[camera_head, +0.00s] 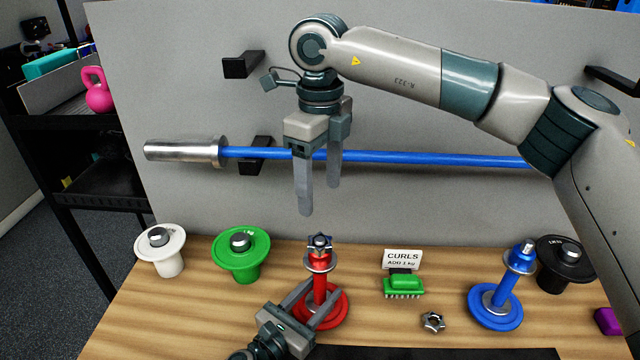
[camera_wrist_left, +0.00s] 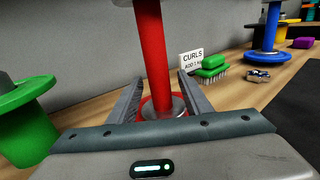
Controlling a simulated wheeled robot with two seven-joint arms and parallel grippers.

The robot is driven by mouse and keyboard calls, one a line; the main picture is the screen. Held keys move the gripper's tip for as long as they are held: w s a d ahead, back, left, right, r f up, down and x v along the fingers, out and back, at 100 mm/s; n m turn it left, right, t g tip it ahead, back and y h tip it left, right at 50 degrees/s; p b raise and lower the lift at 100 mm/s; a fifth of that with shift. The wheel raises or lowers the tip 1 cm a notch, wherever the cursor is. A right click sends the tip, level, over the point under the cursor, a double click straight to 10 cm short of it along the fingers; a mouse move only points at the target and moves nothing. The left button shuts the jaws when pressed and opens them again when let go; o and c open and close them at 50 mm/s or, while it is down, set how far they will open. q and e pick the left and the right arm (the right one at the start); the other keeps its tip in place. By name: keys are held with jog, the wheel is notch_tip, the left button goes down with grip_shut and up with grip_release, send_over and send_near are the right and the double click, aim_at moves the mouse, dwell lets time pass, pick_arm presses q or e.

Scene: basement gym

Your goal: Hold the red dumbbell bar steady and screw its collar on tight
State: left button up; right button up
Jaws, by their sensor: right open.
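The red dumbbell bar (camera_head: 320,288) stands upright on its red plate (camera_head: 337,314) on the bench, with a silver flange near its top. A silver star-shaped collar (camera_head: 320,243) sits at the bar's top end; how far it is threaded cannot be told. My left gripper (camera_head: 325,290) is low, its open fingers on either side of the bar with small gaps. The left wrist view shows the red bar (camera_wrist_left: 155,50) between these fingers; its top is out of that picture. My right gripper (camera_head: 319,198) is open and empty, pointing down above the collar.
A blue dumbbell bar (camera_head: 504,290) stands at right, with a loose star collar (camera_head: 433,321) nearby. A green brush (camera_head: 403,287) sits before the CURLS sign (camera_head: 402,260). White (camera_head: 160,262), green (camera_head: 241,262) and black (camera_head: 566,265) plate holders line the back. A blue barbell (camera_head: 400,158) hangs behind.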

pick_arm(q)
jog(key=shift+s, duration=0.1)
jog(key=b+v, duration=0.5)
jog(key=v, duration=1.1)
jog(key=shift+s+a+f, duration=0.1)
jog(key=shift+a+f, duration=0.05)
pick_arm(e)
send_over(320, 239)
notch_tip(320, 239, down, 5)
jog(key=shift+f, duration=0.1)
pick_arm(q)
jog(key=shift+s+a, duration=0.25)
jog(key=shift+s, duration=0.1)
pick_arm(e)
jog(key=shift+f, duration=0.15)
